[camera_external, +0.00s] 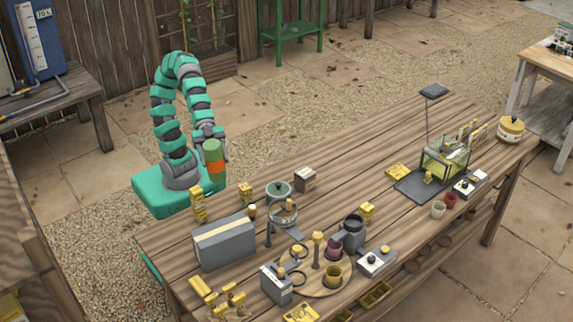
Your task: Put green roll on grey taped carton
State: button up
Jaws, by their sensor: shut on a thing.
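The green roll (211,149) is an upright cylinder, green above with an orange lower part. My gripper (217,156) is shut on it and holds it in the air, beyond the left back edge of the table. The fingertips are partly hidden by the roll. The grey taped carton (223,250) stands on the table at the left, below and in front of the roll. It is a grey box with a pale tape strip along its top. The roll and the carton are apart.
The wooden table (345,175) holds yellow blocks (197,204) close behind the carton. A stand with a green-topped pot (278,190) is right of it. A round board (325,286) carries cups and small parts. A glass tank (445,158) stands far right. The table's back middle is mostly clear.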

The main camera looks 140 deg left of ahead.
jog(key=s+d+f+m+h+b, duration=0.1)
jog(key=s+d+f+h, duration=0.1)
jog(key=d+f, duration=0.2)
jog(key=shift+s+d+f+g, duration=0.15)
jog(key=shift+f+g, duration=0.15)
jog(key=shift+f, duration=0.15)
dwell(0.3)
jog(key=shift+r, duration=0.1)
jog(key=shift+w+d+f+b, duration=0.15)
jog(key=shift+w+d+f, duration=0.55)
jog(key=shift+w, duration=1.9)
jog(key=shift+w+d+f+b, duration=0.1)
jog(key=shift+w+d+f, duration=0.55)
jog(key=shift+w, duration=1.9)
jog(key=shift+w+d+f+b, duration=0.2)
jog(key=shift+w+f, duration=0.85)
jog(key=shift+w, duration=1.55)
jog(key=shift+f, duration=0.15)
jog(key=o, duration=1.4)
